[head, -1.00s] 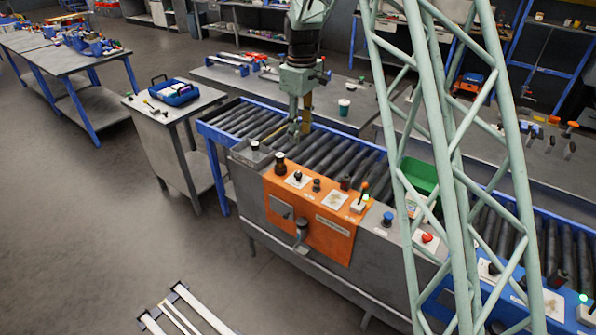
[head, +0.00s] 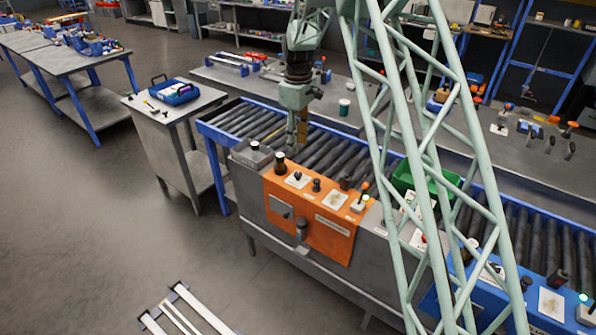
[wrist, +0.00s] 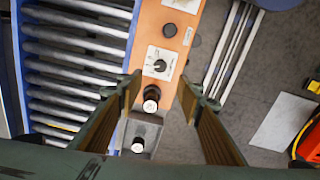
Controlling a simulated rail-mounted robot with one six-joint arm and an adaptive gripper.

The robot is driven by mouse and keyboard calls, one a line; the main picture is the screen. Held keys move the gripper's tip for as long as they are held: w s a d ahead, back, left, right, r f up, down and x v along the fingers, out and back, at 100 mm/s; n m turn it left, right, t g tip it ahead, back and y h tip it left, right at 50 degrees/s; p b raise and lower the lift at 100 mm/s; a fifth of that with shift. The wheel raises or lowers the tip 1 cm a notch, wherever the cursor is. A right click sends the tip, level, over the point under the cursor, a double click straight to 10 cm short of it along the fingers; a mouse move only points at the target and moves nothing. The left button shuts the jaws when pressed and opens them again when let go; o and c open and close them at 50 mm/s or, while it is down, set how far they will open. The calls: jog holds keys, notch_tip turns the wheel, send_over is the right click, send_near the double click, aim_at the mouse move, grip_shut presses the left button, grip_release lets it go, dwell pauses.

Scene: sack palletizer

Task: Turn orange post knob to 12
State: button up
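An orange control panel (head: 325,235) on a grey console carries several dark knobs. Near its left end stands a tall dark post knob (head: 280,163); in the wrist view it has a pale top (wrist: 152,97) and sits between and beyond the fingers. Beside it is a dark knob on a white dial plate (head: 297,176), also in the wrist view (wrist: 160,65). The dial markings are too small to read. My gripper (head: 302,138) hangs above the console's left end. In the wrist view its two fingers (wrist: 158,92) are spread, with nothing gripped.
A roller conveyor (head: 338,152) runs behind the panel. A small knob (head: 255,146) stands on the grey console end. A green bin (head: 405,178) and my lattice mast are to the right. A side table with a blue toolbox (head: 176,94) stands left. Front floor is largely open.

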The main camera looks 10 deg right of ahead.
aim_at(298, 174)
jog(key=shift+f, duration=0.15)
jog(key=shift+f+b, duration=0.8)
jog(key=shift+f, duration=5.9)
jog(key=c, duration=0.9)
